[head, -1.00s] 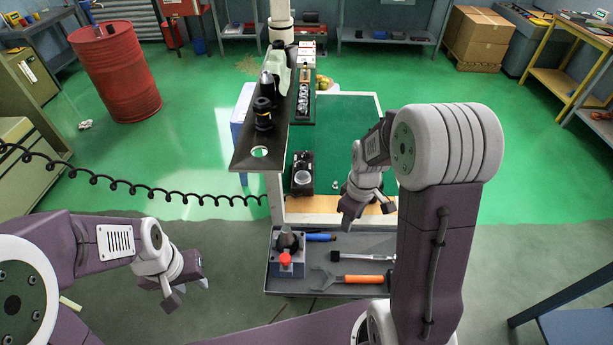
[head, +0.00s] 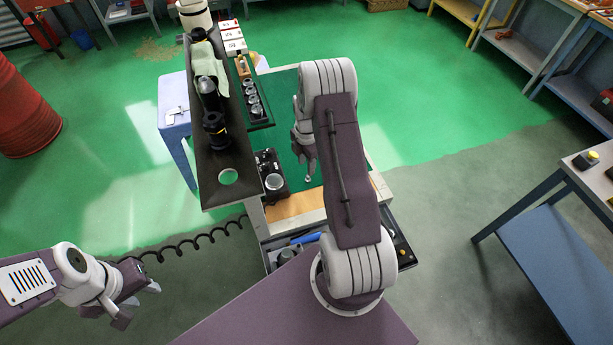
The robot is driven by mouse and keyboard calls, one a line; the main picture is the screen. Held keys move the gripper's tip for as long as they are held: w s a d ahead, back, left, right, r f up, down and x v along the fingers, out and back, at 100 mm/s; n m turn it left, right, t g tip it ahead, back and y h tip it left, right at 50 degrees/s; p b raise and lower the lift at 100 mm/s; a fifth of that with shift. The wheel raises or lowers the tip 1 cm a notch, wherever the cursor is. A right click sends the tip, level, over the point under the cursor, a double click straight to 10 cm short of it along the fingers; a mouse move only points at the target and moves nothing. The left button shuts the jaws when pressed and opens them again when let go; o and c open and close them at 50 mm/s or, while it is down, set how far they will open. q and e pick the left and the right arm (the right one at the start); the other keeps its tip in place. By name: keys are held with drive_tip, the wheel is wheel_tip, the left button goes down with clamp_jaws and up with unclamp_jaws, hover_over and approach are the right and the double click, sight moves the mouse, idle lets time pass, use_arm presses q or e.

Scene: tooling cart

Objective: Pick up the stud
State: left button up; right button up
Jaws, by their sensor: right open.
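The stud (head: 308,179) seems to be the small pale piece on the green mat of the cart, though it is too small to make out its shape. My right gripper (head: 304,160) is open and points down over the mat, just behind and above the pale piece. I cannot tell whether they touch. My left gripper (head: 138,305) is at the lower left, off the cart and over the floor. Its fingers are apart with nothing between them.
A dark raised shelf (head: 222,187) with dark tool holders stands left of the mat. A black device (head: 270,175) with a round silver part sits left of the stud. A blue-handled tool (head: 305,239) lies in the lower tray, partly hidden by my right arm.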

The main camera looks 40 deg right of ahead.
sight(308, 178)
drive_tip(key=f, duration=0.2)
drive_tip(key=s+f+p, duration=0.1)
drive_tip(key=f, duration=0.1)
drive_tip(key=shift+s+p, duration=0.1)
drive_tip(key=shift+p, duration=0.2)
drive_tip(key=shift+f, duration=0.3)
drive_tip(key=shift+w, duration=0.2)
drive_tip(key=c, duration=0.9)
drive_tip(key=shift+s, duration=0.1)
clamp_jaws()
